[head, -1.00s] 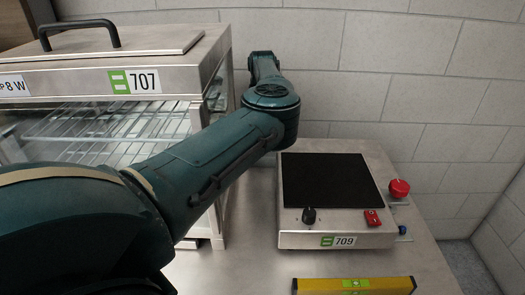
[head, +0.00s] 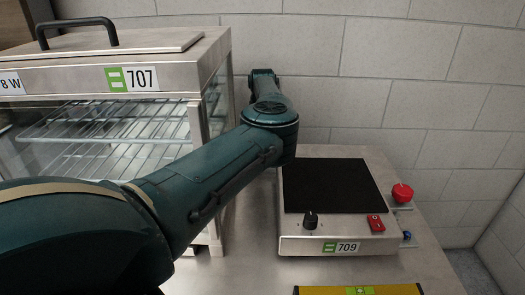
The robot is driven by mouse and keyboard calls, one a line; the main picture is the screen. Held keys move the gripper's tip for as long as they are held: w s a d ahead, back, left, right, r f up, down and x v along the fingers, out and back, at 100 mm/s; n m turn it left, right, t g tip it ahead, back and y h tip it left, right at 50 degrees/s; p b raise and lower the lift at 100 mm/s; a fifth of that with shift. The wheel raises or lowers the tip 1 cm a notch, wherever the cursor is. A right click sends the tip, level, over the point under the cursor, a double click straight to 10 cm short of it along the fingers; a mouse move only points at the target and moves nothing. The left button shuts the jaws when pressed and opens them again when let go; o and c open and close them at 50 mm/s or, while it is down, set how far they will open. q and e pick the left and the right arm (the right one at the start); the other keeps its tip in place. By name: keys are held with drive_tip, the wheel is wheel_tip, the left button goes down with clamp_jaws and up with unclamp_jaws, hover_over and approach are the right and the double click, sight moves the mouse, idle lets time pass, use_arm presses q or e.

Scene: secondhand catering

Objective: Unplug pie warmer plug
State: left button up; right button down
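The pie warmer (head: 165,79) is the steel and glass cabinet at the left, with a green 707 label, wire shelves and a black handle on its lid. My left arm crosses in front of it and reaches back between the warmer and the hot plate toward the tiled wall. The far end of the arm bends away behind its own elbow and beside the warmer's right side. My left gripper is hidden there. No plug, cord or socket shows; that area is behind the arm and the warmer. My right gripper is not in view.
A hot plate (head: 333,185) labelled 709, with a black top, stands right of my arm.

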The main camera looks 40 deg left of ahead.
use_arm(q)
drive_tip(key=shift+c, duration=0.4)
clamp_jaws()
idle(0.4)
drive_tip(key=shift+r, duration=0.15)
drive_tip(key=shift+r+p, duration=1.85)
drive_tip(key=shift+r, duration=1.05)
